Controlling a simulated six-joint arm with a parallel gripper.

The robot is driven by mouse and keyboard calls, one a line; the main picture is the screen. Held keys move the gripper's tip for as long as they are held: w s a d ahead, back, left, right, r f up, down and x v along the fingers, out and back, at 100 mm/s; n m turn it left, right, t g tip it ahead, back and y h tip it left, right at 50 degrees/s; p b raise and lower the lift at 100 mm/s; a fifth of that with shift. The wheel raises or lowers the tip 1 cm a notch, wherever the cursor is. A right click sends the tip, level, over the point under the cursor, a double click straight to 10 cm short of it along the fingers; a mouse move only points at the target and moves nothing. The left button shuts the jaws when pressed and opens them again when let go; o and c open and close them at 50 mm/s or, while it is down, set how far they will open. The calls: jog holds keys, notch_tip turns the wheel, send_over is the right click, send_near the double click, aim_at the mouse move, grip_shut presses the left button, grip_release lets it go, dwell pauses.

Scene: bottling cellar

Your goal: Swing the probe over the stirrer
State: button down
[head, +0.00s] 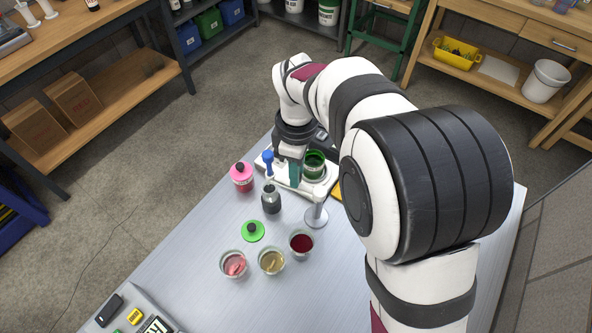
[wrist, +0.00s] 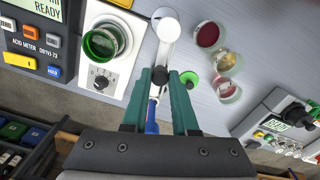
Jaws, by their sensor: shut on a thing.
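The stirrer (wrist: 108,75) is a white plate with a dial, and a beaker of green liquid (head: 314,164) stands on it. A stand with a round base (head: 316,217) and a white swing arm (wrist: 164,50) is beside it. The blue probe (head: 268,158) is at the arm's outer end, to the left of the green beaker in the head view; it also shows in the wrist view (wrist: 151,119), partly hidden between the fingers. My gripper (wrist: 159,76) has teal fingers, shut on the swing arm at a black piece. In the head view its fingers (head: 294,172) are beside the beaker.
A pink bottle (head: 242,176), a dark bottle (head: 271,199) and a green lid (head: 252,231) stand close by. Cups of red (head: 301,243), yellowish (head: 271,261) and pink (head: 233,264) contents are nearer the front. An acid meter (wrist: 33,40) adjoins the stirrer.

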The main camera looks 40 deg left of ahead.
jog(key=shift+w+d+m, duration=0.3)
jog(key=shift+w+m, duration=0.55)
jog(key=shift+m, duration=1.2)
jog(key=shift+w+d+m, duration=0.3)
jog(key=shift+w+m, duration=0.55)
jog(key=shift+m, duration=1.25)
jog(key=shift+w+d+m, duration=0.3)
jog(key=shift+w+m, duration=0.55)
jog(key=shift+m, duration=1.2)
jog(key=shift+d, duration=0.1)
jog(key=c, duration=0.7)
grip_release()
notch_tip(320, 180, up, 16)
jog(key=shift+f, duration=0.1)
